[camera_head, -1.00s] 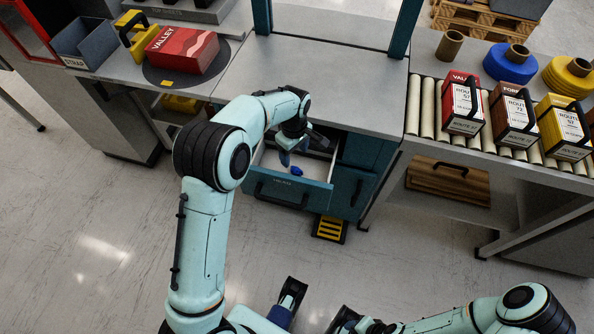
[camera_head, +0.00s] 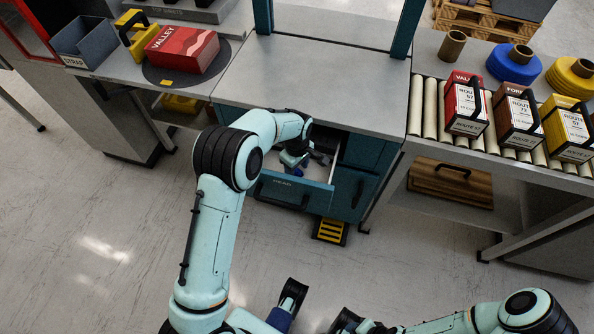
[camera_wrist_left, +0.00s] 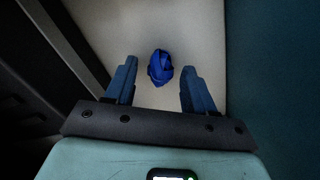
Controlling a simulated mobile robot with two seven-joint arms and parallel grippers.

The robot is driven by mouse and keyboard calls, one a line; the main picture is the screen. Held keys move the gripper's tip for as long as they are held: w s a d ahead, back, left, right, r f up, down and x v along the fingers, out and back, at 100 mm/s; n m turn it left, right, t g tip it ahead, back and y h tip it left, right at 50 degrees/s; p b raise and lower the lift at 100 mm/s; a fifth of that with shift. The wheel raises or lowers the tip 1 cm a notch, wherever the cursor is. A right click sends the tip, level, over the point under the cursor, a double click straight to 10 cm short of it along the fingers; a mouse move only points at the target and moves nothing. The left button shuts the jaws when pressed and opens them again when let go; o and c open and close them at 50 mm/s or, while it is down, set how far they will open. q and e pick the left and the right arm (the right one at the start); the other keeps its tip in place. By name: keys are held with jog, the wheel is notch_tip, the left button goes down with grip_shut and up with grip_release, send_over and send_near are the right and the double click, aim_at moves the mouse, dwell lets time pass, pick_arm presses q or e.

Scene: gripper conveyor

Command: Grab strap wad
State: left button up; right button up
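The strap wad (camera_wrist_left: 160,68) is a small crumpled blue bundle. In the left wrist view it lies on the pale drawer floor (camera_wrist_left: 150,25), centred just beyond and between my fingertips. My left gripper (camera_wrist_left: 157,85) is open with the fingers on either side of the gap. In the head view my left gripper (camera_head: 294,165) reaches down into the open drawer (camera_head: 290,192), and the wad is hardly visible there.
The drawer's front panel and side walls surround my left gripper. The grey worktop (camera_head: 310,85) is just above and behind. A grey strap bin (camera_head: 88,42) and a red box (camera_head: 182,50) stand at left. Rollers at right carry a red carton (camera_head: 464,108) and others.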

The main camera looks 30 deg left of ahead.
pick_arm(q)
jog(key=c, duration=0.8)
jog(key=shift+o, duration=0.5)
jog(key=shift+r, duration=0.1)
